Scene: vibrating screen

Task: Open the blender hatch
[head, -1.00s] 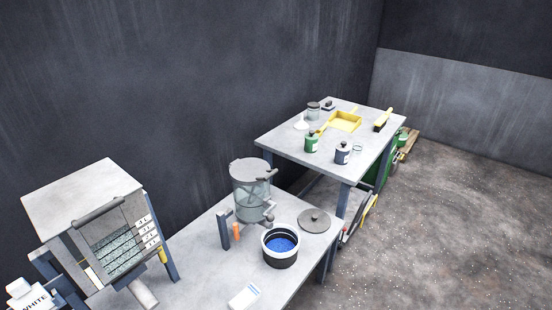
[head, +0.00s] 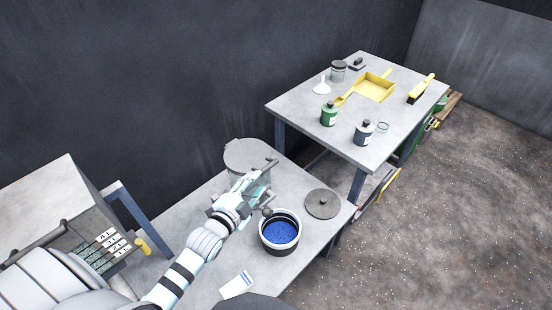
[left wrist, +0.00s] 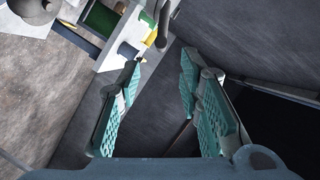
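A grey cylindrical vessel with a round lid (head: 245,154), which looks like the blender, stands at the back of the near table. A dark handle (head: 270,162) juts from the lid's right side; the lid looks shut. My left gripper (head: 258,188) is in front of the vessel, hiding most of its body; I cannot tell if it touches. In the left wrist view the teal-padded fingers of the left gripper (left wrist: 160,110) are spread wide with nothing between them. My right gripper is not in view.
A black-and-white tub (head: 280,235) of blue granules and a loose round lid (head: 322,204) are right of the gripper. A grey box machine (head: 50,200) stands at the left. The far table (head: 300,110) holds bottles, a yellow dustpan (head: 374,88) and a brush (head: 421,90).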

